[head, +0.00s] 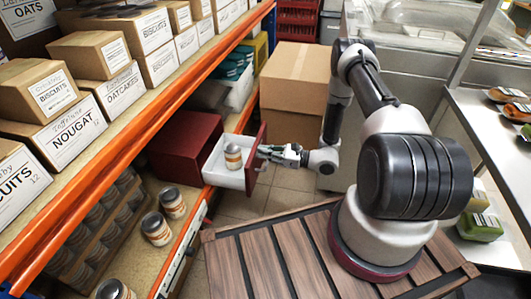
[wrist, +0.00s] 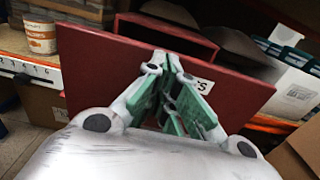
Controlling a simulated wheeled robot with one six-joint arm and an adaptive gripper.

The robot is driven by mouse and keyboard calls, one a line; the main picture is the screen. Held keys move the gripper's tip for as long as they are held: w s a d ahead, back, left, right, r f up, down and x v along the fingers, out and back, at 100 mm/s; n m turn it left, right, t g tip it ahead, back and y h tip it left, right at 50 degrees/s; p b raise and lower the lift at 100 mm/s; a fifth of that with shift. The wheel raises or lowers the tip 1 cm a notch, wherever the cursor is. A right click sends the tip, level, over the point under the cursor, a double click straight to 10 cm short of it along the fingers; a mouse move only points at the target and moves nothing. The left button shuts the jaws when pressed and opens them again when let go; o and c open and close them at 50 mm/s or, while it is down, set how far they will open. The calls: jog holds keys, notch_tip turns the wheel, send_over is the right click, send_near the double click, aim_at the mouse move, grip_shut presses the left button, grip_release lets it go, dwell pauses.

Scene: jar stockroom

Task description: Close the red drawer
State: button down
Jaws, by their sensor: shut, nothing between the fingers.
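The red drawer stands pulled out of its dark red cabinet (head: 183,143) on the lower shelf. Its white tray holds a jar (head: 233,157) standing upright. The drawer's red front panel (head: 256,165) faces my gripper (head: 283,154). In the wrist view the red front panel (wrist: 95,70) fills the middle, with part of a white label showing. My gripper (wrist: 166,62) is shut and empty, its fingertips at the outer face of the panel. I cannot tell whether they touch it. The fingers hide part of the panel and label.
Orange-beamed shelves (head: 150,110) with labelled boxes run along the left. More jars (head: 156,228) stand on the lower shelf. A large cardboard box (head: 296,75) is on the floor behind my arm. A metal counter (head: 500,140) with packets is at the right.

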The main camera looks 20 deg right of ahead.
jog(key=x, duration=1.9)
jog(key=shift+r, duration=0.1)
